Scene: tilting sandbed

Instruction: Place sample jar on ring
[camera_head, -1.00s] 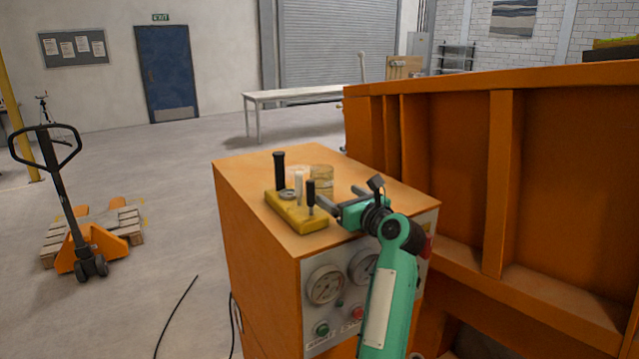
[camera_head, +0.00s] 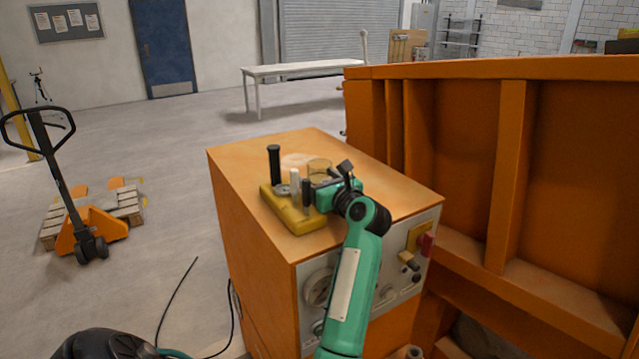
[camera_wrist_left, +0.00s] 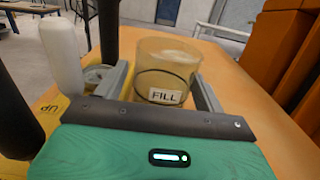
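The sample jar (camera_head: 320,167), a clear yellowish cup, stands on top of the orange cabinet. In the left wrist view the jar (camera_wrist_left: 166,68) carries a FILL label. My left gripper (camera_head: 322,188) is low over the cabinet top, in front of the jar. In the left wrist view the two grey fingers of my left gripper (camera_wrist_left: 160,78) reach along either side of the jar, with gaps visible, so it looks open. A pale round patch (camera_head: 297,159) lies behind and left of the jar; I cannot tell whether it is the ring. My right gripper is not in view.
A yellow block (camera_head: 288,208) with a black lever (camera_head: 274,165), a white post (camera_head: 295,186) and a round grey disc (camera_wrist_left: 97,76) sits close left of my gripper. The orange sandbed wall (camera_head: 460,150) rises at right. The cabinet top (camera_head: 385,185) is clear right of the jar.

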